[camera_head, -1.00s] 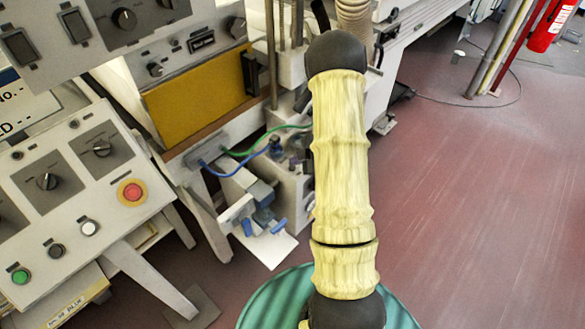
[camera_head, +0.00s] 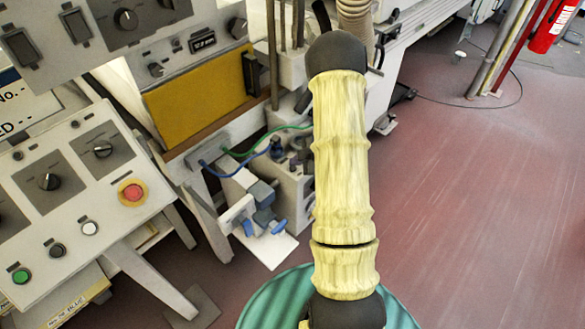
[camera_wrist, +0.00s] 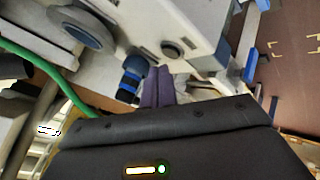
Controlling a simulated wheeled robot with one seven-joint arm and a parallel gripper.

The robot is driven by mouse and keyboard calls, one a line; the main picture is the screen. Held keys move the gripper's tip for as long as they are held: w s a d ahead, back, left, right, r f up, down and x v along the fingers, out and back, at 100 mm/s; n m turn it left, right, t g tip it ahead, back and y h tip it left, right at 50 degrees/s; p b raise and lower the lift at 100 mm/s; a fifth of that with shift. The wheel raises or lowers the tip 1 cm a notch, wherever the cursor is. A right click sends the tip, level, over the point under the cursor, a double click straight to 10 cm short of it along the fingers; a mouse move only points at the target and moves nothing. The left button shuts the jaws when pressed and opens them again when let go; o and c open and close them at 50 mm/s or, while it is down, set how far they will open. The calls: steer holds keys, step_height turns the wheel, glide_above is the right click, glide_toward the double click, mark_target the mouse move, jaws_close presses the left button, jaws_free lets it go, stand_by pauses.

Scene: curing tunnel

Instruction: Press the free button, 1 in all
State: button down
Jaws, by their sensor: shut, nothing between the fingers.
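A sloped control panel in the head view carries a green button (camera_head: 21,276), a black button (camera_head: 57,250), a white button (camera_head: 90,228) and a red button in an orange ring (camera_head: 132,192). None carries a label I can read, so I cannot tell which is the free one. My gripper (camera_wrist: 158,72) shows in the wrist view with its fingers together and empty, pointing at a pale machine housing. A dark round fitting (camera_wrist: 172,48) sits on that housing ahead of the fingers; I cannot tell whether they touch.
A machine with a yellow panel (camera_head: 200,95) stands behind the control panel. A green hose (camera_wrist: 40,72) runs close by the gripper, next to a blue-banded fitting (camera_wrist: 130,78). Red floor (camera_head: 480,210) lies open to the right; a fire extinguisher (camera_head: 552,25) is at the far right.

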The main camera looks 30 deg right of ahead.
mark_target(296, 169)
steer(key=shift+f, duration=0.1)
stand_by(0.6)
steer(key=shift+f, duration=0.3)
steer(key=shift+f+b, duration=0.4)
steer(key=shift+b, duration=0.05)
stand_by(0.6)
steer(key=shift+r, duration=0.1)
steer(key=shift+r+p, duration=0.75)
step_height(296, 169, up, 5)
steer(key=p, duration=0.4)
stand_by(1.0)
